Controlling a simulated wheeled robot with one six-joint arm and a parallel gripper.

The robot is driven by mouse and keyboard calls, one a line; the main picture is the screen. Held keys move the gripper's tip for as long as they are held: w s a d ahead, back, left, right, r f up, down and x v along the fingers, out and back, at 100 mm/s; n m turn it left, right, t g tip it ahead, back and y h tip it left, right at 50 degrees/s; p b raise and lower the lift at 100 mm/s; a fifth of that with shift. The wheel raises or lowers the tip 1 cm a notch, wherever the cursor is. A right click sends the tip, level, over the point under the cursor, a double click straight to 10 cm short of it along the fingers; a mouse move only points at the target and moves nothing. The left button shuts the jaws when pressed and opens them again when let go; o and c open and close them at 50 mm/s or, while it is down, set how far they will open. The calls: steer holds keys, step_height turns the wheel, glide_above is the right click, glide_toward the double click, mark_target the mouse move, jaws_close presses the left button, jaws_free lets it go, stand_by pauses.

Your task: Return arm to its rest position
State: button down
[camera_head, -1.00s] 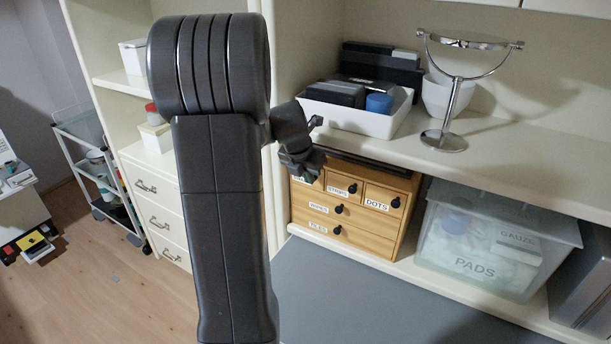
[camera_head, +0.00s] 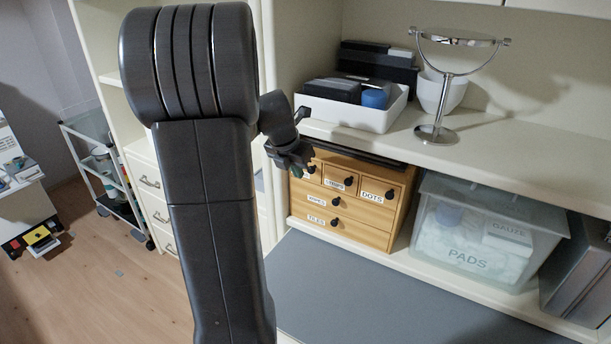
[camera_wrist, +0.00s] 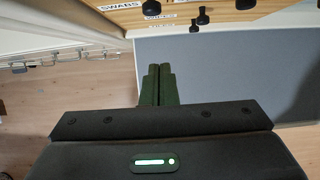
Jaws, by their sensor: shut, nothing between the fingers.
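My arm rises large and dark through the left-centre of the head view. My gripper (camera_head: 290,168) shows beyond its right side, in front of the left edge of the wooden drawer box, pointing downward. In the wrist view the two fingers (camera_wrist: 158,84) lie side by side, shut with nothing between them. Below them in that view are the floor and the edge of the grey surface. Part of the gripper is hidden by its own dark housing.
The wooden drawer box (camera_head: 347,230) and clear PADS bin (camera_head: 470,262) stand on the grey surface's (camera_head: 360,300) far side. A white tray (camera_head: 385,118) and mirror (camera_head: 437,133) sit on the shelf above. A trolley (camera_head: 108,185) stands at left. Floor (camera_head: 110,290) there is open.

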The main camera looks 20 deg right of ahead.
steer(key=v, duration=0.6)
steer(key=shift+w+r, duration=0.15)
steer(key=shift+w, duration=0.15)
steer(key=shift+a, duration=0.2)
